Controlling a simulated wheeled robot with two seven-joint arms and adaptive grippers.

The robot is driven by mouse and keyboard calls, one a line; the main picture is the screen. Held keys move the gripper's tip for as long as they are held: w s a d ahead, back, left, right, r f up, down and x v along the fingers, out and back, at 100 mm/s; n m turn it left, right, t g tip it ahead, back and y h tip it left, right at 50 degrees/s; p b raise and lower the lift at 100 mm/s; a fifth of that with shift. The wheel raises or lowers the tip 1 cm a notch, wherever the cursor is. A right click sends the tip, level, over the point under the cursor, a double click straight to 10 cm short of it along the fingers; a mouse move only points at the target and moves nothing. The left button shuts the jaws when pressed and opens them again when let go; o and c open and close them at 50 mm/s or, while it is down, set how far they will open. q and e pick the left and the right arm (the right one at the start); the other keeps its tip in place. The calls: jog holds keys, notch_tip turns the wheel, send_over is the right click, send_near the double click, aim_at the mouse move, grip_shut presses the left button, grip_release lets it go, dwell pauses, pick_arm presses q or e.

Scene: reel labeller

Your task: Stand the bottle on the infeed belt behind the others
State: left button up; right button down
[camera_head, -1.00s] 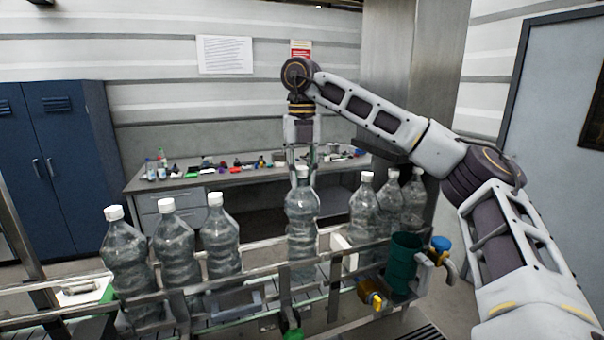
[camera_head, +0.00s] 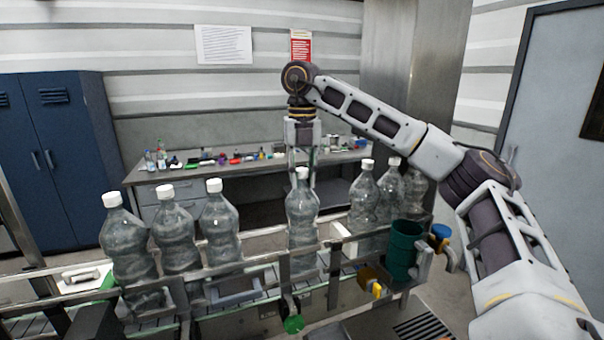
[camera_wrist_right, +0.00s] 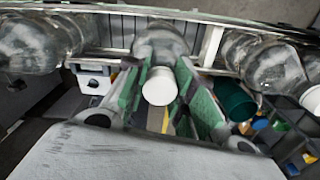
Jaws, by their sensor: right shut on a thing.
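A clear bottle with a white cap (camera_head: 301,215) stands upright between the belt rails, in the middle of the head view. My right gripper (camera_head: 302,172) comes down from above and is shut on its neck. In the right wrist view the bottle's white cap (camera_wrist_right: 159,86) shows between the green-padded fingers (camera_wrist_right: 160,92). Several like bottles stand in a row on the infeed belt to the left, the nearest of them a bottle (camera_head: 221,224). The bottle's base is partly hidden by the front rail, so I cannot tell whether it touches the belt. My left gripper is not in view.
More bottles (camera_head: 363,205) stand to the right, close to the held one. A green cup (camera_head: 403,250) and a blue knob (camera_head: 440,231) sit at the front right. Metal guide rails (camera_head: 255,262) run along the belt. A cluttered bench (camera_head: 170,180) stands behind.

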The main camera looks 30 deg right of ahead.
dwell(0.3)
jog(key=c, duration=1.5)
grip_release()
jog(key=o, duration=0.3)
jog(key=shift+s+a, duration=0.1)
jog(key=shift+r, duration=0.1)
jog(key=shift+r+p, duration=1.45)
jog(key=shift+r, duration=4.5)
